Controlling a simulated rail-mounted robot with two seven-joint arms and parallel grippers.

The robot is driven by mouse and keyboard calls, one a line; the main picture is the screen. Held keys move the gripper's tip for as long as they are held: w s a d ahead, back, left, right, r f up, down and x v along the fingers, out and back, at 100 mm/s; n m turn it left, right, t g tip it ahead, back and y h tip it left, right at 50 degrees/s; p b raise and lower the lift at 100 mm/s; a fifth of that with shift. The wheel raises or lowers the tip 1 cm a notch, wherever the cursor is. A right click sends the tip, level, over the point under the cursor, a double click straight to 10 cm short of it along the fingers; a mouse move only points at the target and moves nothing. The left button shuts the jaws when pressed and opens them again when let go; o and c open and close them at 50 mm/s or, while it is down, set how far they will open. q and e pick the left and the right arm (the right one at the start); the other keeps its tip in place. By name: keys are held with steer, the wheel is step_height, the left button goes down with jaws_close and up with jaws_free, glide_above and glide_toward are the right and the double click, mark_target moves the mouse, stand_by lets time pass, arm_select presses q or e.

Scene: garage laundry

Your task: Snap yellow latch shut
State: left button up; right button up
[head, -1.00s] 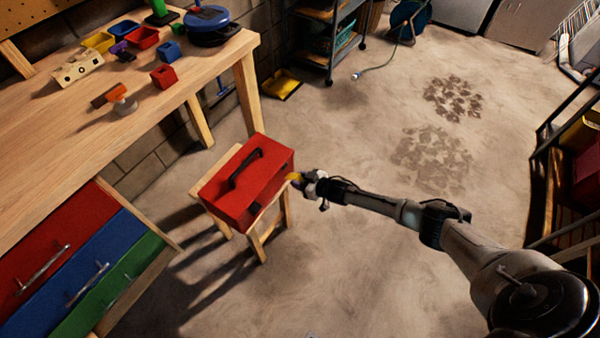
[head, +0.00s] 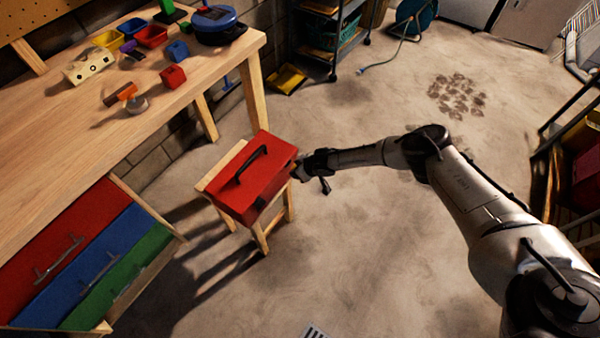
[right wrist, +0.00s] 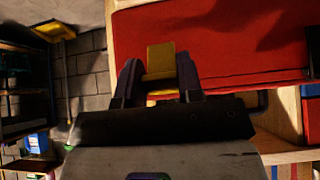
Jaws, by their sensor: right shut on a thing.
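The red toolbox (head: 250,180) with a black handle (head: 249,167) sits on a small wooden stool (head: 265,240). Its red side also fills the upper right of the right wrist view (right wrist: 235,50). My right gripper (head: 300,170) is at the toolbox's right end. In the right wrist view, the yellow latch (right wrist: 160,60) lies between the two dark fingers of this gripper (right wrist: 158,80), which is shut on it. The latch is hidden in the head view, and I cannot tell whether it is fastened. My left gripper is not in view.
A wooden workbench (head: 60,130) with small coloured bins and blocks stands at the left. Red, blue and green drawers (head: 85,260) are beneath it. A shelf cart (head: 325,40) and a yellow dustpan (head: 287,79) are at the back. The floor around the stool is clear.

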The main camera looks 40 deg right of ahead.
steer(key=shift+w+a+r+g+b, duration=0.15)
steer(key=shift+w+g+b, duration=0.15)
steer(key=shift+g, duration=0.4)
steer(key=shift+w+r+g+h, duration=0.2)
steer(key=shift+g+h, duration=0.1)
steer(key=shift+g, duration=0.4)
steer(key=shift+w+b, duration=0.1)
steer(key=shift+b, duration=0.2)
steer(key=shift+a+g, duration=0.1)
steer(key=shift+g, duration=0.2)
steer(key=o, duration=0.9)
steer(key=shift+w+r, duration=0.1)
steer(key=shift+o, duration=0.2)
steer(key=shift+r, duration=0.1)
